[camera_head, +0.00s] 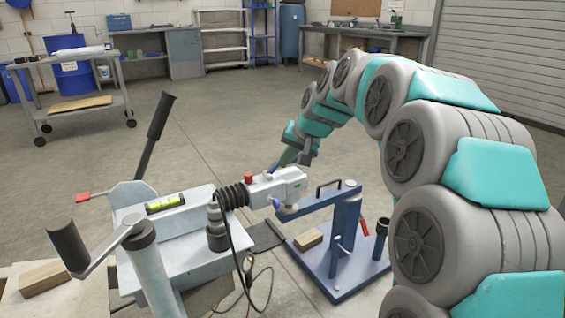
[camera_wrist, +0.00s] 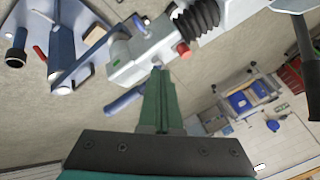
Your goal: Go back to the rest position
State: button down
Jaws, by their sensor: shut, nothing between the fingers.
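My gripper (camera_head: 285,160) is at the end of my arm, just above the trailer's pale coupling head (camera_head: 278,186) in the head view. In the wrist view its green fingers (camera_wrist: 158,72) are together, with nothing between them. Their tips appear close to the coupling head (camera_wrist: 133,62); I cannot tell whether they touch it. The coupling head has a red knob (camera_head: 248,178) and a black bellows (camera_head: 232,195) behind it. It sits over the arm of a blue stand (camera_head: 345,240).
The trailer frame (camera_head: 185,235) carries a spirit level (camera_head: 165,203), a dark upright lever (camera_head: 155,130) and a crank handle (camera_head: 70,245). A black cable hangs below. A wooden block (camera_head: 308,239) lies on the stand's base. A cart (camera_head: 80,100) stands back left. Floor behind the trailer is clear.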

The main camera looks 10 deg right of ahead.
jog(key=shift+s, duration=0.1)
jog(key=s+f+n+g+h+p, duration=0.1)
jog(key=s+f+n+g+p, duration=0.1)
jog(key=s, duration=2)
jog(key=s+a+f+n+g+h+p, duration=0.1)
jog(key=s+f+g+p, duration=0.4)
jog(key=s, duration=1.7)
jog(key=shift+s+a+f+n+g+h, duration=0.2)
jog(key=shift+s+f+n+g+h, duration=0.1)
jog(key=shift+f+n+g+h, duration=0.45)
jog(key=shift+r, duration=0.1)
